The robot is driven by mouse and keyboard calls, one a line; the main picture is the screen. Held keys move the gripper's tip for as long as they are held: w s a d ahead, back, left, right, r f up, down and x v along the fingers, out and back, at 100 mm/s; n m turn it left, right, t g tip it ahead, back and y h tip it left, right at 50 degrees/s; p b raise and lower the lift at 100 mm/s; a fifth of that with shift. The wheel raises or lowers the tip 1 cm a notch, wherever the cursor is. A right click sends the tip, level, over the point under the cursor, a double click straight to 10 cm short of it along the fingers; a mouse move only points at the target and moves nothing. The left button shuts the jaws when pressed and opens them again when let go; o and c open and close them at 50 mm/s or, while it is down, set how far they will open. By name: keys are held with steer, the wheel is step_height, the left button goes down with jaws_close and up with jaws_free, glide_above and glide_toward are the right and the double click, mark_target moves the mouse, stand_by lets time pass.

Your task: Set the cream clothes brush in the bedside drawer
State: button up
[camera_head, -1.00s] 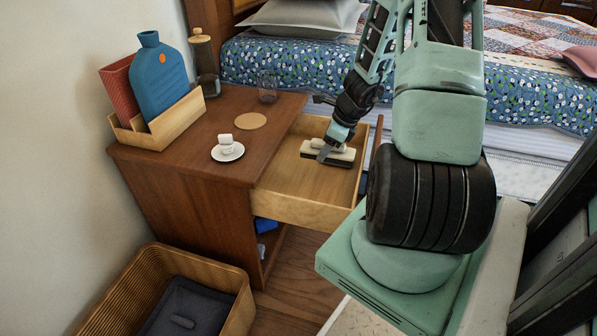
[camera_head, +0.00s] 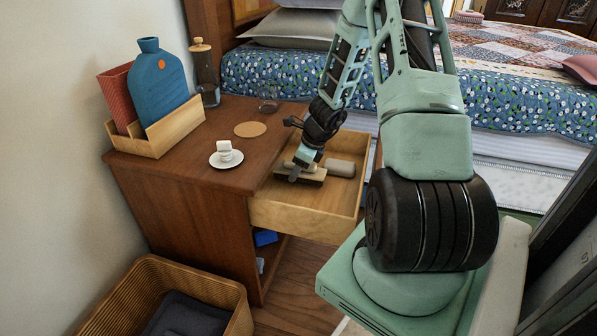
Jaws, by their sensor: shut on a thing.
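The bedside drawer (camera_head: 305,216) is pulled open from the brown bedside cabinet. My gripper (camera_head: 296,174) points down at the drawer's back left part and is shut on the cream clothes brush (camera_head: 315,175), a pale block with a dark underside. The brush appears within the drawer's outline, close to its left side. I cannot tell whether it touches the drawer floor. The fingers hide part of the brush.
A beige-grey rounded object (camera_head: 340,167) lies in the drawer, right of the brush. The drawer's front part is clear. A wicker basket (camera_head: 235,322) stands below.

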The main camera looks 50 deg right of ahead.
steer(key=shift+s+d+f, duration=0.1)
steer(key=shift+f, duration=0.5)
steer(key=shift+f+b, duration=0.15)
steer(key=shift+b, duration=0.25)
steer(key=o, duration=0.9)
steer(key=shift+o, duration=0.2)
steer(key=shift+r+p, duration=0.3)
steer(key=p+v, duration=0.5)
steer(key=v, duration=0.6)
steer(key=shift+s+r+p, duration=0.2)
steer(key=shift+r+p, duration=0.15)
steer(key=shift+p, duration=0.05)
